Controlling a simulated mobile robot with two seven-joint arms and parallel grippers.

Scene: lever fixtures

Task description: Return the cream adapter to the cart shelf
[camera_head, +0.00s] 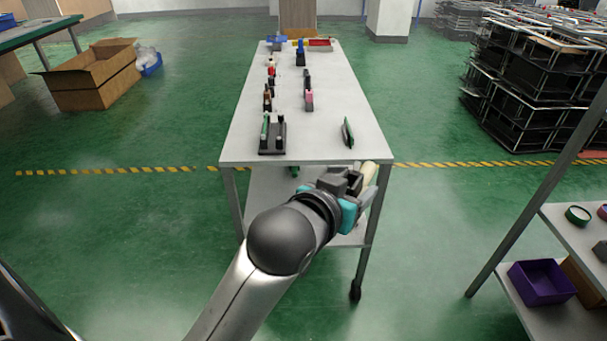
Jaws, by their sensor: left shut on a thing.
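My left gripper (358,190) is at the near right corner of the grey wheeled cart (310,140), around the height of its top edge in the picture. It is shut on the cream adapter (369,173), which shows as a small pale piece beyond the fingers. The fingers and wrist hide most of the adapter. The cart's lower shelf (262,195) shows below the top, partly hidden by my left arm. I cannot tell whether the adapter touches the cart. My right gripper is not in view.
A black fixture with green-topped parts (272,136) and a dark green upright piece (347,132) stand on the cart top. Several small fixtures line it farther back. A shelf with a purple bin (541,282) is at right. The top's near middle is clear.

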